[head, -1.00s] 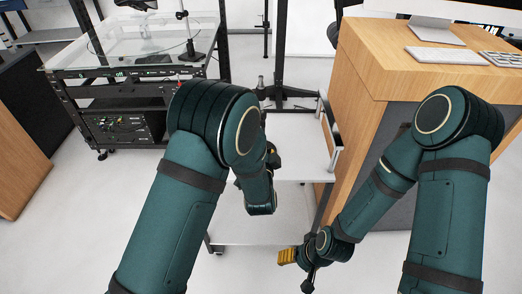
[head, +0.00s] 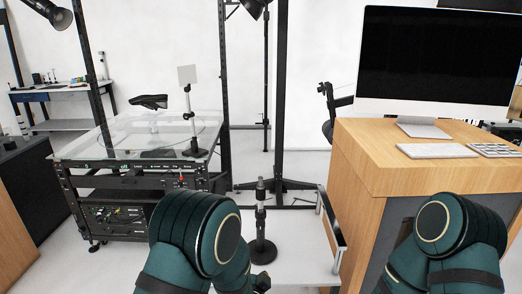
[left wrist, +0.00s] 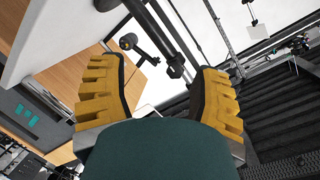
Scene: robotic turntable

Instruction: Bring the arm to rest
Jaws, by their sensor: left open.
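My left arm (head: 200,240) comes in at the bottom of the head view, with its green elbow bent. A small dark part of my left gripper (head: 262,283) shows at the bottom edge beside it. In the left wrist view my left gripper (left wrist: 158,80) is open, its two yellow ridged fingers spread apart with nothing held between them. My right arm (head: 445,245) shows only its green elbow at the lower right; its gripper is out of the picture.
A glass-topped turntable rig (head: 85,160) holds a dark shoe (head: 149,101) at the left. A wooden desk (head: 375,170) with a monitor (head: 440,55) stands at the right. Between them are a low white cart (head: 305,245) and a black stand (head: 262,250).

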